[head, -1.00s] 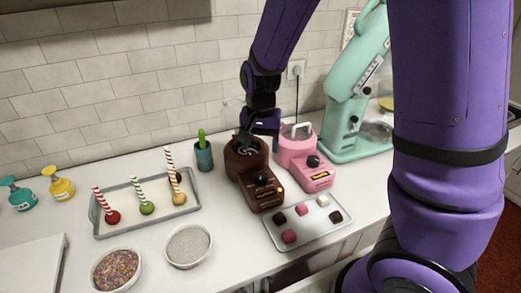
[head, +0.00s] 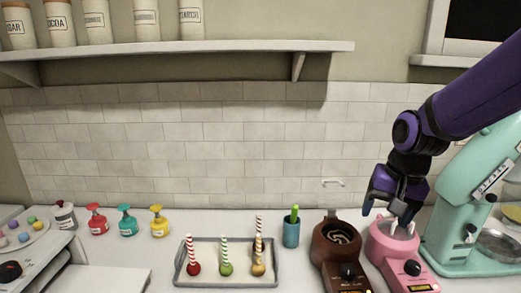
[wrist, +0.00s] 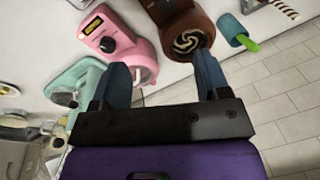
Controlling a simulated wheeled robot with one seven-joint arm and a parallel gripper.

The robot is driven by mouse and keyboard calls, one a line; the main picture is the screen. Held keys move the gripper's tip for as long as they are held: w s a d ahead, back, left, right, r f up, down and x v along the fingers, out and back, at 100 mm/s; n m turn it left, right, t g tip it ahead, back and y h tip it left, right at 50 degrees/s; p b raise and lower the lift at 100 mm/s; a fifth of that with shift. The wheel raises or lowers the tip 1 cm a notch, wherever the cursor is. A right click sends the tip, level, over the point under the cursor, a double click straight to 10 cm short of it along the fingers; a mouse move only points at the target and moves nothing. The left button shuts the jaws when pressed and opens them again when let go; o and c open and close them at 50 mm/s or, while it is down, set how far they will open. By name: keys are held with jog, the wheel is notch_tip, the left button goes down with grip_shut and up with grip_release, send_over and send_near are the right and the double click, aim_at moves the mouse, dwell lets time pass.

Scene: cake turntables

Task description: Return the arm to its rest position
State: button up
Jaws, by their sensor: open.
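My gripper (head: 393,208) is open, its fingers pointing down by the pink melting pot (head: 385,240) in the head view. In the wrist view my gripper (wrist: 163,75) has two blue fingers spread wide with nothing between them. The pink pot (wrist: 110,38) is beyond the left finger, and the brown melting pot (wrist: 178,14) is beyond the right one. My arm is bent, coming in from the upper right. The exact height of the fingertips above the pink pot is hard to tell.
The mint stand mixer (head: 468,215) stands close right of my gripper. The brown pot (head: 327,262), a teal cup (head: 291,232) and a tray (head: 212,284) with striped sticks are to the left. A shelf (head: 180,47) with canisters is high on the wall.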

jog(key=s+d+r+n+t, duration=0.2)
jog(key=s+r, duration=0.3)
jog(key=s, duration=0.3)
jog(key=s+d+r+n+t+h, duration=0.1)
jog(key=s+d+r+n, duration=0.1)
jog(key=s+r, duration=0.4)
jog(key=shift+s+r+t, duration=0.2)
jog(key=shift+s+t, duration=0.2)
jog(key=shift+s, duration=0.6)
